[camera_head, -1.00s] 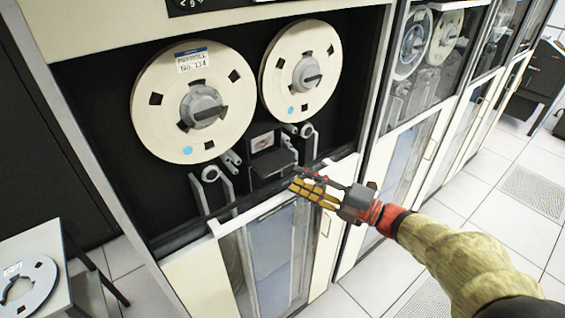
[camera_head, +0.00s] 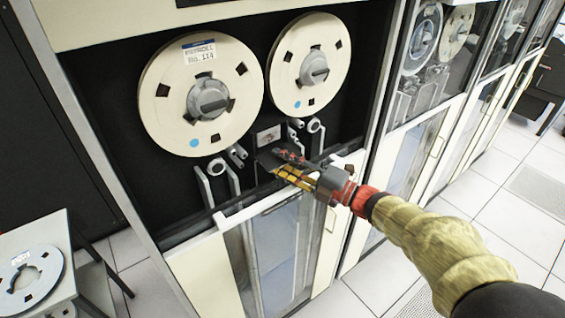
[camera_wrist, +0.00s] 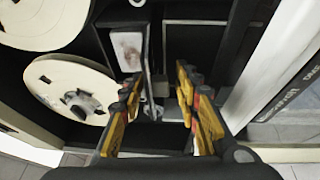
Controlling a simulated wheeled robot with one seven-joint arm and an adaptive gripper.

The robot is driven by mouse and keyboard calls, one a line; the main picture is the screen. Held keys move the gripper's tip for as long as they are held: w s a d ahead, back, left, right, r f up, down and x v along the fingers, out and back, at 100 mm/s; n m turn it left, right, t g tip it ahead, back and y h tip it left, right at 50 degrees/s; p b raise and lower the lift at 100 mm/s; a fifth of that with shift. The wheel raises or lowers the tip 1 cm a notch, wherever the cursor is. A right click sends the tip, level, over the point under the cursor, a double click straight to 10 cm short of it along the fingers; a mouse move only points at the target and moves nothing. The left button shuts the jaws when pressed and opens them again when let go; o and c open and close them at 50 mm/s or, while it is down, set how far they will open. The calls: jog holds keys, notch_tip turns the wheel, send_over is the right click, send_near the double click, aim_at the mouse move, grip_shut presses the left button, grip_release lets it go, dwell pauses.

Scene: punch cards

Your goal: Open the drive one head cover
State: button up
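The drive one head cover (camera_head: 264,158) is a small dark grey panel below and between the two reels of the nearest tape drive. My gripper covers much of it in the head view. In the wrist view a narrow grey panel (camera_wrist: 148,55), apparently the cover seen nearly edge-on, stands just beyond and between my fingertips. A pale square plate (camera_head: 268,136) shows behind it. My gripper (camera_head: 283,165) is in front of the head area, its yellow-padded fingers apart. The wrist view shows my gripper (camera_wrist: 157,78) open with nothing between its pads. Contact with the cover cannot be told.
The left reel (camera_head: 201,98) and right reel (camera_head: 308,65) sit above. Guide rollers and posts (camera_head: 217,168) flank the head area. A light ledge (camera_head: 250,208) tops the lower glass door. More drives stand right; a small table (camera_head: 45,255) with a reel stands lower left.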

jog(key=shift+c, duration=1.4)
jog(key=shift+f, duration=0.15)
grip_shut()
